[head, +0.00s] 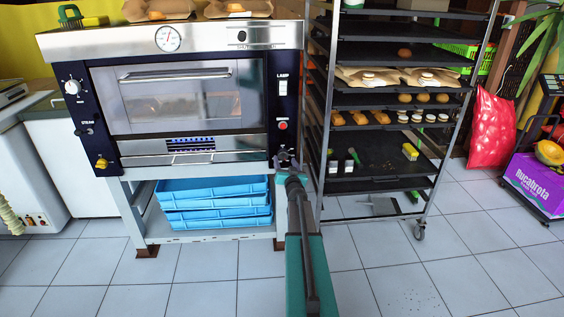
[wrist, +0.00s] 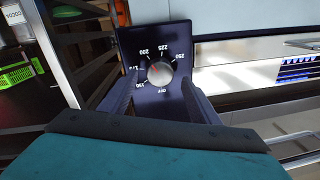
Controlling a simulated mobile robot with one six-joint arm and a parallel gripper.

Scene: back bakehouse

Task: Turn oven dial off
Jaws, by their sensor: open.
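My gripper (wrist: 159,84) is open, with one finger on each side of the dial in the picture and dark panel visible between fingers and knob. In the head view my gripper (head: 287,158) is at the lower right of the oven front (head: 258,75) and hides the dial. I cannot tell whether the fingers touch it.
Above my gripper are a red button (head: 282,125) and a LAMP switch (head: 282,88). A wheeled tray rack (head: 378,180) stands close on the right. Blue crates (head: 215,190) sit under the oven.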

